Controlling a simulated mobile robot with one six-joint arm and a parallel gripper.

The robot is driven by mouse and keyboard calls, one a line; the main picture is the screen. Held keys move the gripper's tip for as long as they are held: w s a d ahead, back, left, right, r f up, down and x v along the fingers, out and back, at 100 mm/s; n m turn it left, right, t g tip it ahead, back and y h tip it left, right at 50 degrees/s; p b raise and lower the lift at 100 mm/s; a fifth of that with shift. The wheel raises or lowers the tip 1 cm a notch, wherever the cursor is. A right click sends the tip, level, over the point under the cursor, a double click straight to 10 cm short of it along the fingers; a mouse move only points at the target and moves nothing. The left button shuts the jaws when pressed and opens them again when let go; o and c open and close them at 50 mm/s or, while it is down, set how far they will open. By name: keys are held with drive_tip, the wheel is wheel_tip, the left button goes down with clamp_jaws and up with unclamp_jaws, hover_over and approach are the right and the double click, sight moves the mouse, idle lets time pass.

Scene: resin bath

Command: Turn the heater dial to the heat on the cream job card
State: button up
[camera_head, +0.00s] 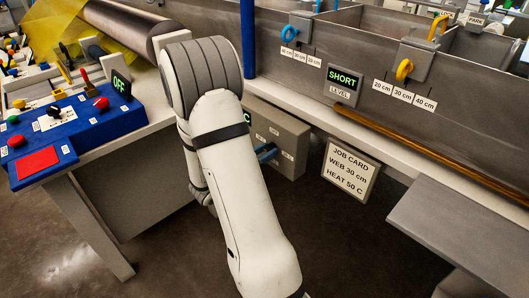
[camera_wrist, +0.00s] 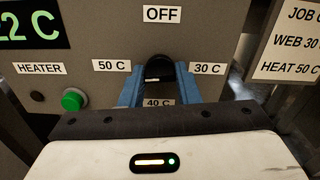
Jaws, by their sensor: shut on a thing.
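The heater dial (camera_wrist: 159,68) is black and sits on the front of the grey heater box (camera_head: 284,122), mostly behind my arm in the head view. Labels surround it: OFF above, 50 C left, 30 C right, 40 C below. My gripper (camera_wrist: 160,80) is shut on the dial, one blue finger at each side. The heater display (camera_wrist: 32,28) is cut off and ends in "2 C". The cream job card (camera_head: 348,172) reads WEB 30 cm, HEAT 50 C; part of it shows in the wrist view (camera_wrist: 290,45).
A green button (camera_wrist: 74,99) and a small dark lamp (camera_wrist: 37,97) sit left of the dial. The grey bath (camera_head: 330,60) stands above, its level display (camera_head: 342,79) reading SHORT. A blue control panel (camera_head: 70,130) with an OFF display (camera_head: 121,86) stands left.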

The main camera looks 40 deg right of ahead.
drive_tip(key=shift+c, duration=1.2)
drive_tip(key=shift+m+b, duration=0.5)
drive_tip(key=shift+m, duration=0.3)
drive_tip(key=o, duration=1)
drive_tip(key=shift+a, duration=0.1)
